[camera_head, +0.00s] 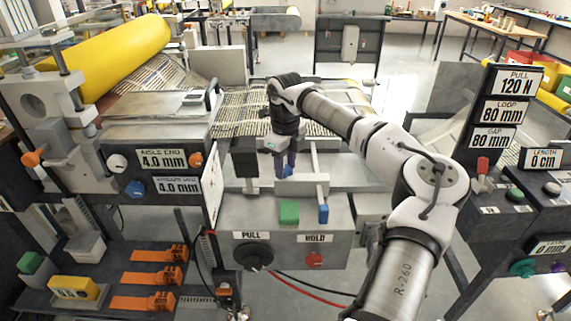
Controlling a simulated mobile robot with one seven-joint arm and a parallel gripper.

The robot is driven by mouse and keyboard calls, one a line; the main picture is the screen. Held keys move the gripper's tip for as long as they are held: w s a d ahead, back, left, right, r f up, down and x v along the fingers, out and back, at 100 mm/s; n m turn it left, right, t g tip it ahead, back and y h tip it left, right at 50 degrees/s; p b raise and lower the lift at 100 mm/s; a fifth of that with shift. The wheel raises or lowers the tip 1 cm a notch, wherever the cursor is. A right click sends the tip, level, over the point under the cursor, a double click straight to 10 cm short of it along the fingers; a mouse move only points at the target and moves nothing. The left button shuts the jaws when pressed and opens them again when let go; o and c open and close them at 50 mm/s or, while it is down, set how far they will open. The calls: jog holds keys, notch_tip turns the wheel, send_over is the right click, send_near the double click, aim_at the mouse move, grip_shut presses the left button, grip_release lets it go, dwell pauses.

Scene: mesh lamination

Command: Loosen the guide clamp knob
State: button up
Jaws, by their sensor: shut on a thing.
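My gripper (284,168) points down over the grey guide area of the machine, at the middle of the view. It is shut on a small blue knob (288,172), which I take to be the guide clamp knob. The fingers hide part of the knob. A pale guide bar (316,168) stands just right of the gripper, and a pale crosspiece lies in front of it. Whether the knob has turned cannot be told.
A dark block (245,160) stands close left of the gripper. A sign post (498,115) stands at right.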

aim_at(285, 169)
jog(key=shift+r, duration=0.1)
jog(key=o, duration=1)
notch_tip(285, 169, up, 14)
jog(key=b, duration=0.2)
jog(key=shift+f, duration=0.2)
